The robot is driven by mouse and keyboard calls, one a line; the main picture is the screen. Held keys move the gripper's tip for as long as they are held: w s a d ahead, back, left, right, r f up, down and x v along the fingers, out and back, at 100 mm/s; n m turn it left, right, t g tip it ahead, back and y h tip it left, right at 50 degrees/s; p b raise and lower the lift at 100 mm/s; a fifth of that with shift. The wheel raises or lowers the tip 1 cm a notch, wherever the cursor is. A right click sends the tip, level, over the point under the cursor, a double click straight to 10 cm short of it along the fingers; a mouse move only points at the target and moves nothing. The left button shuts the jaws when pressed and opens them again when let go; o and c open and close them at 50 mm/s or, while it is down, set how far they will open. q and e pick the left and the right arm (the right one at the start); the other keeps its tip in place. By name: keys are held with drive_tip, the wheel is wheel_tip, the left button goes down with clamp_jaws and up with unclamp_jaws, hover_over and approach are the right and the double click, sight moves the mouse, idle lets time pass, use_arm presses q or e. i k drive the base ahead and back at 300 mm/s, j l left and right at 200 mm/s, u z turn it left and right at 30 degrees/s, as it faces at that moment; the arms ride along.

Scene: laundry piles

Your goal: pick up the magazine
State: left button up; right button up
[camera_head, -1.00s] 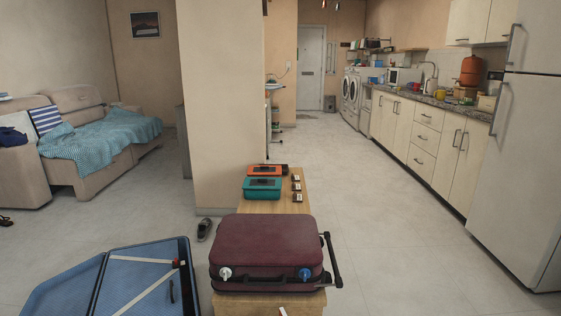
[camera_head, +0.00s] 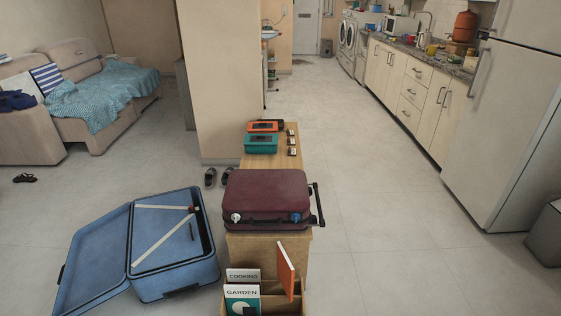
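Magazines stand in a wooden holder (camera_head: 298,298) at the bottom of the head view. A white one with a dark label reading "COOKING" (camera_head: 243,275) is behind one with a green label reading "GARDEN" (camera_head: 242,294). A thin orange-red one (camera_head: 286,268) with pale edges leans in the right part of the holder and rises above it. The lower part of the holder is cut off by the frame's edge. Neither of my grippers is in view.
A closed maroon suitcase (camera_head: 266,194) lies on a wooden bench (camera_head: 268,242) just beyond the holder. Teal (camera_head: 261,144) and orange (camera_head: 263,126) cases sit farther along. An open blue suitcase (camera_head: 176,282) lies on the floor at left.

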sight(285, 269)
drive_tip(key=l+u, duration=0.1)
drive_tip(key=u, duration=0.35)
drive_tip(key=l+u, duration=0.3)
drive_tip(key=l, duration=0.15)
drive_tip(key=l+u, duration=0.25)
drive_tip(key=l, duration=0.25)
drive_tip(key=l+u, duration=0.15)
drive_tip(key=l, duration=0.85)
drive_tip(key=k+l+u, duration=0.1)
drive_tip(key=l, duration=0.9)
drive_tip(key=i+l, duration=0.15)
drive_tip(key=l, duration=0.2)
drive_tip(key=i+l, duration=0.1)
drive_tip(key=l, duration=0.25)
